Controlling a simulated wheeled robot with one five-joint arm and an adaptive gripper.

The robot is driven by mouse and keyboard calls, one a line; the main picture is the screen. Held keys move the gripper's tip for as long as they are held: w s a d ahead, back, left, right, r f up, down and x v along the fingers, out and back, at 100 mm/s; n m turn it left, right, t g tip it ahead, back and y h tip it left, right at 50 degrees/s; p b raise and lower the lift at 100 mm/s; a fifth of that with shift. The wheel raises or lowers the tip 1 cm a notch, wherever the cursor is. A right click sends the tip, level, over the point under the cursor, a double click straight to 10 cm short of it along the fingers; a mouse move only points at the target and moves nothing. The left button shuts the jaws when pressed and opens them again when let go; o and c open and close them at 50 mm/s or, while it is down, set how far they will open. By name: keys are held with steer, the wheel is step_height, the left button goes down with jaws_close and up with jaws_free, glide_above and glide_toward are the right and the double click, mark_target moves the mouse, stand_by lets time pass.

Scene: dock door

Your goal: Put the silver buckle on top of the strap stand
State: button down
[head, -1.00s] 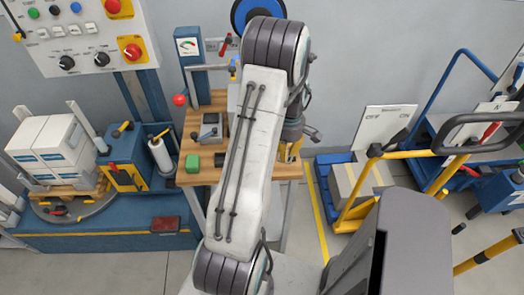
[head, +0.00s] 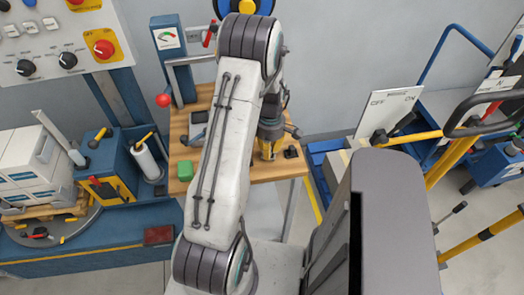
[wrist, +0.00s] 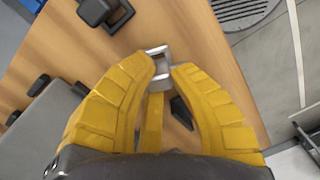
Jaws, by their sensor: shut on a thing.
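The silver buckle (wrist: 151,54) is a small rectangular metal frame, seen between the tips of my yellow fingers in the wrist view. My gripper (wrist: 160,72) is shut on it, above the wooden table top (wrist: 190,25). In the head view my gripper (head: 267,150) is over the table's right part, partly behind my arm, and the buckle cannot be made out there. I cannot tell which thing is the strap stand. Small dark pieces lie near the gripper, one of them (wrist: 181,111) partly hidden by the right finger.
A blue machine with boxes (head: 30,165) stands left. A yellow-handled cart (head: 450,150) stands right. Another dark knobbed piece (wrist: 98,12) is on the table.

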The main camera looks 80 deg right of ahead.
steer(key=shift+f, duration=0.2)
steer(key=shift+s, duration=0.1)
steer(key=shift+f, duration=0.15)
steer(key=c, duration=1.2)
jaws_free()
